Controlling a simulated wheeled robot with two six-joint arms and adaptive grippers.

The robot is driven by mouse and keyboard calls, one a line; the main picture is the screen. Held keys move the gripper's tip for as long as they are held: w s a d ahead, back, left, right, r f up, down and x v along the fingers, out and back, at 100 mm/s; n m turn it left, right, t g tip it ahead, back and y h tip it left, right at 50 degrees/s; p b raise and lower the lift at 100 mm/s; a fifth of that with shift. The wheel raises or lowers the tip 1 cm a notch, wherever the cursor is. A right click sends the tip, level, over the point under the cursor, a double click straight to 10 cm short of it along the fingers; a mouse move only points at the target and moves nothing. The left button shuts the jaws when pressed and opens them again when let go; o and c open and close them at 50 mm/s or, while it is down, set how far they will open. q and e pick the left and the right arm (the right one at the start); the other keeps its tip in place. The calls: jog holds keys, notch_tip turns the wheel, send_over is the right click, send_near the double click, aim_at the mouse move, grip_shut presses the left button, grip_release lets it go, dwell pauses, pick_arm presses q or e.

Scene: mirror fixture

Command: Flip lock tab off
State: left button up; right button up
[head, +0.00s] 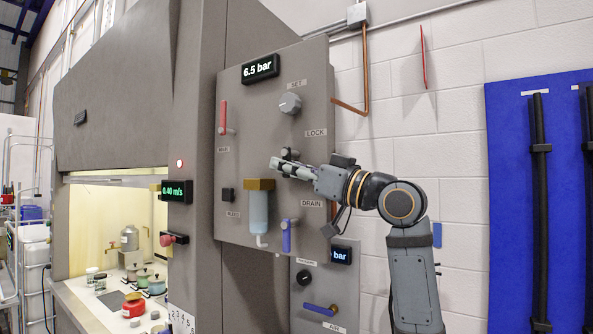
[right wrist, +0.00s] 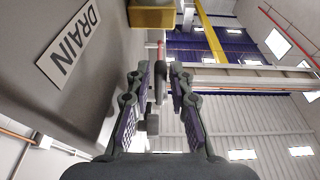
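The lock tab (head: 290,153) is a small dark grey piece below the LOCK label on the grey panel. My right gripper (head: 279,165) is beside it, just below it in the head view, with its fingers pointing left along the panel. In the right wrist view, the two fingers of the gripper (right wrist: 160,72) stand apart. A small grey block (right wrist: 152,124) and a grey rounded part show in the gap between them; I cannot tell which is the tab or whether a finger touches it. My left gripper is not in view.
The panel (head: 234,190) carries a grey SET knob (head: 290,103), a red lever (head: 223,115), a brass-topped filter (head: 258,210) and a blue drain lever (head: 287,236). A lower box has a blue air lever (head: 320,309). A blue board (head: 510,200) stands at right.

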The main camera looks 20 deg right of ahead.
jog(key=v, duration=1.2)
